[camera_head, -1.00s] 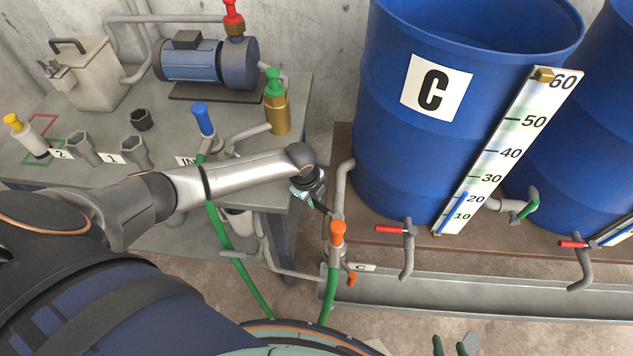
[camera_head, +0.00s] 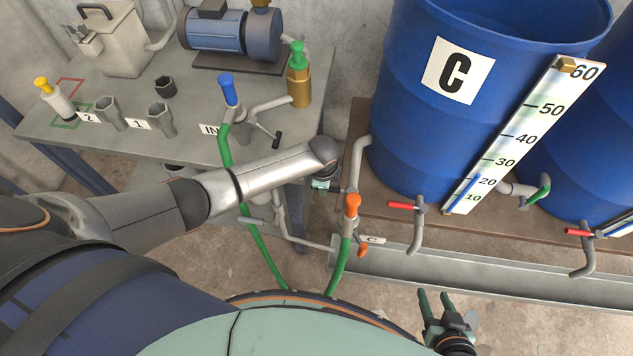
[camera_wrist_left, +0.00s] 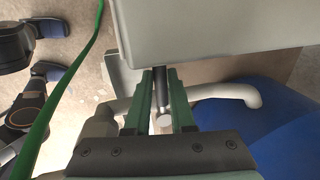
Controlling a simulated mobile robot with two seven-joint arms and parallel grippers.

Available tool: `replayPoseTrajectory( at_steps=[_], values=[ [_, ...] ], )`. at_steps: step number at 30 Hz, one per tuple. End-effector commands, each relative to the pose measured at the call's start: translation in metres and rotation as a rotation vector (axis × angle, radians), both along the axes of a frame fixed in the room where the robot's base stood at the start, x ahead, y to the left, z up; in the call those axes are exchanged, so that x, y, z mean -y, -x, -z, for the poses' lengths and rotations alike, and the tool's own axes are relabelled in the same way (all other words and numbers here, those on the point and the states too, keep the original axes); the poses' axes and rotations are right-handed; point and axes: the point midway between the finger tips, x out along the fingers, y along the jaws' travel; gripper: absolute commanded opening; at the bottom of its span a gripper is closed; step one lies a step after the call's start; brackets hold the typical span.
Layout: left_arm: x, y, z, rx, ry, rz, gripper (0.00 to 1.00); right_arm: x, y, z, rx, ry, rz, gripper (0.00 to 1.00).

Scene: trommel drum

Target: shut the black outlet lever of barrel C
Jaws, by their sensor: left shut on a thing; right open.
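Barrel C (camera_head: 408,95) is the blue drum with the white C label. Its grey outlet pipe (camera_head: 357,165) bends down beside the bench; it crosses behind my fingers in the left wrist view (camera_wrist_left: 232,91). My left gripper (camera_head: 322,184) is low beside this pipe, its fingertips mostly hidden by my wrist in the head view. In the left wrist view its green fingers (camera_wrist_left: 161,95) are shut on the black lever (camera_wrist_left: 159,77), a short dark rod with a grey round end below. The lever is hidden in the head view. My right gripper (camera_head: 437,303) is open and empty at the bottom.
An orange-topped coupling (camera_head: 352,206) with a green hose (camera_head: 340,268) stands below the outlet pipe. Red-handled taps (camera_head: 402,206) stick out over a grey trough (camera_head: 470,274). The pump bench (camera_head: 315,110) is left of the barrel. A blue barrel part fills the wrist view's right.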

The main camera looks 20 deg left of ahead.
Motion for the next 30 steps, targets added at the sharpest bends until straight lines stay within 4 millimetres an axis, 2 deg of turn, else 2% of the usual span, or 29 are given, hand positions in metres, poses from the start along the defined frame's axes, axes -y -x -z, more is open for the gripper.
replayPoseTrajectory(
  at_steps=[11,12,19,30],
  values=[
    [-0.0017,0.0012,0.0006,-0.006,-0.006,-0.010,0.00,0.0001,0.0001,-0.0002,0.000,0.000,0.000,0.50],
    [-0.0017,0.0013,0.0006,-0.006,-0.006,-0.010,0.24,0.0001,0.0001,-0.0002,-0.001,0.000,0.000,0.50],
    [-0.0005,0.0010,0.0005,-0.005,-0.003,-0.007,0.50,0.0002,0.0001,-0.0001,-0.001,0.000,0.000,0.50],
    [0.0009,0.0014,-0.0055,-0.002,-0.001,-0.004,0.52,0.0004,0.0000,-0.0025,-0.001,0.001,-0.001,0.50]
  ],
)
